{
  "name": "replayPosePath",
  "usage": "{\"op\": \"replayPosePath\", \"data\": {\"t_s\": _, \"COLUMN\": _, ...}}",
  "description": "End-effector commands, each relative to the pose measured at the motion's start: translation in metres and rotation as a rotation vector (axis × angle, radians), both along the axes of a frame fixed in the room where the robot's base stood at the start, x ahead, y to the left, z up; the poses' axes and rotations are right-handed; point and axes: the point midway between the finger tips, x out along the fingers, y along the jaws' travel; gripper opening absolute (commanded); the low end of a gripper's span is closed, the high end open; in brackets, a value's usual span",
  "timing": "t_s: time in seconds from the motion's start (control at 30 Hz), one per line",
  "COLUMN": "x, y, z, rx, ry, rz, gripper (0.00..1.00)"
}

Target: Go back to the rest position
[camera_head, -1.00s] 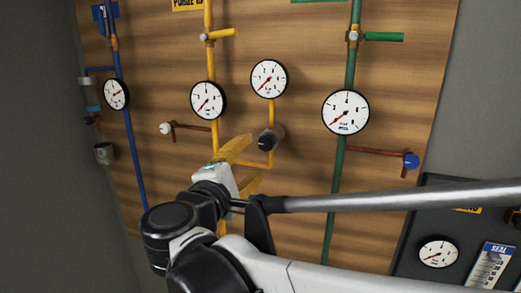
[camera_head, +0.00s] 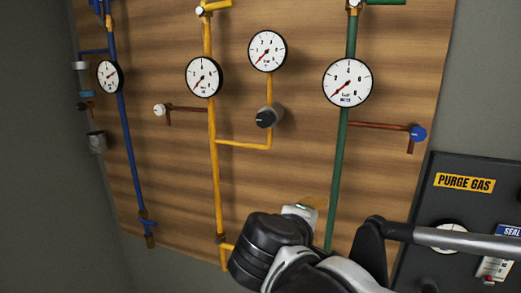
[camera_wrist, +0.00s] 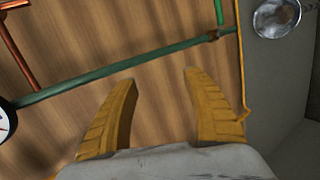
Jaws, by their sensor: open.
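My gripper (camera_wrist: 160,95) shows in the wrist view with its two yellow fingers spread wide apart and nothing between them. Behind the fingers is bare wooden board (camera_wrist: 155,70), with the green pipe (camera_wrist: 110,72) crossing beyond them. In the head view my gripper is mostly hidden behind my own wrist, low on the board near the foot of the green pipe (camera_head: 335,190). The black valve knob (camera_head: 267,117) on the yellow pipe (camera_head: 213,170) is clear of my arm.
Several round gauges sit on the board, one large on the green pipe (camera_head: 347,82). A blue knob (camera_head: 417,133) sticks out at right. A dark panel with a PURGE GAS label (camera_head: 464,183) stands at lower right, partly behind my arm.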

Motion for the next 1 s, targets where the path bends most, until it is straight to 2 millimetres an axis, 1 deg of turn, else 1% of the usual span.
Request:
{"op": "replayPosePath", "data": {"t_s": 0.03, "x": -0.013, "y": -0.026, "z": -0.050, "rx": 0.093, "ry": 0.035, "rz": -0.057, "gripper": 0.58}}
{"op": "replayPosePath", "data": {"t_s": 0.07, "x": -0.021, "y": -0.037, "z": -0.071, "rx": 0.158, "ry": 0.056, "rz": -0.088, "gripper": 0.58}}
{"op": "replayPosePath", "data": {"t_s": 0.1, "x": -0.034, "y": -0.051, "z": -0.101, "rx": 0.251, "ry": 0.082, "rz": -0.135, "gripper": 0.58}}
{"op": "replayPosePath", "data": {"t_s": 0.17, "x": -0.054, "y": -0.068, "z": -0.146, "rx": 0.400, "ry": 0.110, "rz": -0.209, "gripper": 0.58}}
{"op": "replayPosePath", "data": {"t_s": 0.2, "x": -0.068, "y": -0.076, "z": -0.175, "rx": 0.506, "ry": 0.124, "rz": -0.261, "gripper": 0.58}}
{"op": "replayPosePath", "data": {"t_s": 0.3, "x": -0.099, "y": -0.086, "z": -0.235, "rx": 0.757, "ry": 0.134, "rz": -0.382, "gripper": 0.58}}
{"op": "replayPosePath", "data": {"t_s": 0.4, "x": -0.119, "y": -0.086, "z": -0.274, "rx": 0.963, "ry": 0.121, "rz": -0.478, "gripper": 0.58}}
{"op": "replayPosePath", "data": {"t_s": 0.5, "x": -0.130, "y": -0.084, "z": -0.295, "rx": 1.104, "ry": 0.102, "rz": -0.540, "gripper": 0.58}}
{"op": "replayPosePath", "data": {"t_s": 0.6, "x": -0.135, "y": -0.082, "z": -0.303, "rx": 1.180, "ry": 0.091, "rz": -0.570, "gripper": 0.58}}
{"op": "replayPosePath", "data": {"t_s": 1.0, "x": -0.136, "y": -0.081, "z": -0.303, "rx": 1.196, "ry": 0.088, "rz": -0.576, "gripper": 0.58}}
